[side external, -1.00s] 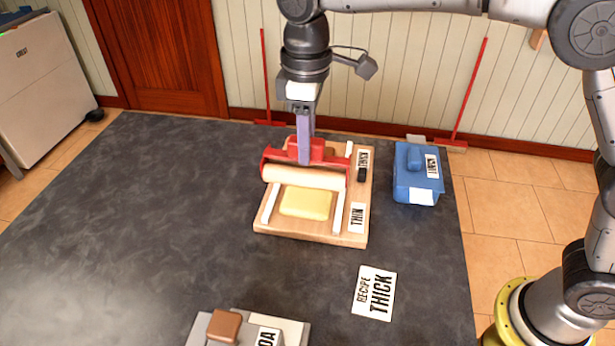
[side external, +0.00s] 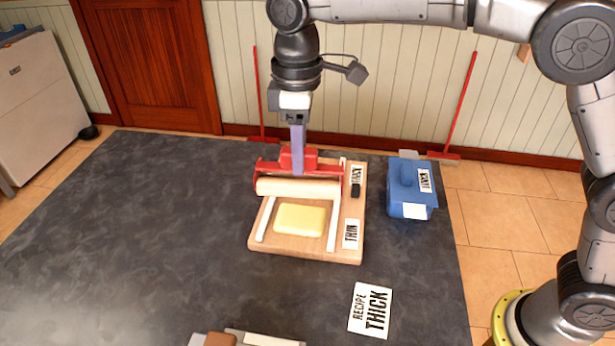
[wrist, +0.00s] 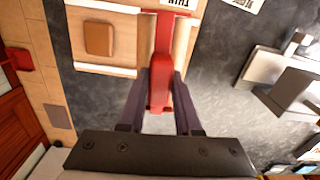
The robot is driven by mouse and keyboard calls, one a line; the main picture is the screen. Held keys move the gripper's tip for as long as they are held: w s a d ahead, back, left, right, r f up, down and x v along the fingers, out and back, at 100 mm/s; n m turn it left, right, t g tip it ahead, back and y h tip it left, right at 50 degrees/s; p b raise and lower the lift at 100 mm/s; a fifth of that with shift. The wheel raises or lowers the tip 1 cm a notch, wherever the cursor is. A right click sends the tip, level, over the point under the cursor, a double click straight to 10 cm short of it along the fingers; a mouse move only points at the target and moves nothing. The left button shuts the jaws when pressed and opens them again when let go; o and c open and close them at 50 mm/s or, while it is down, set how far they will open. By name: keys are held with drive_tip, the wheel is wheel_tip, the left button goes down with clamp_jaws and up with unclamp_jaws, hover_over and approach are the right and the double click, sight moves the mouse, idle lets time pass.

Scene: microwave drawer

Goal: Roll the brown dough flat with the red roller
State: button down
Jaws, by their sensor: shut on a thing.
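My gripper (side external: 298,148) is shut on the handle of the red roller (side external: 299,163). The roller's pale cylinder (side external: 298,188) lies crosswise over the wooden board (side external: 345,252) and looks raised, though the exact gap is unclear. The brown dough (wrist: 100,39) is a rounded square block on the board, between the pale rails, left of the roller in the wrist view. In the side view it is hidden behind the roller. A yellow dough block (side external: 300,219) lies between the rails in front of the roller. The roller's red frame (wrist: 160,60) also shows between my fingers in the wrist view.
The board carries THIN (side external: 350,234) and THICK (side external: 356,176) labels. A blue lidded box (side external: 411,192) stands right of it. A "RECIPE THICK" card (side external: 370,310) lies in front. A brown block (side external: 220,339) shows at the bottom edge. The dark table (side external: 130,230) is clear at left.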

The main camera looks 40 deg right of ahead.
drive_tip(key=w+d+m, duration=0.1)
drive_tip(key=w+d, duration=0.8)
drive_tip(key=shift+f, duration=2.9)
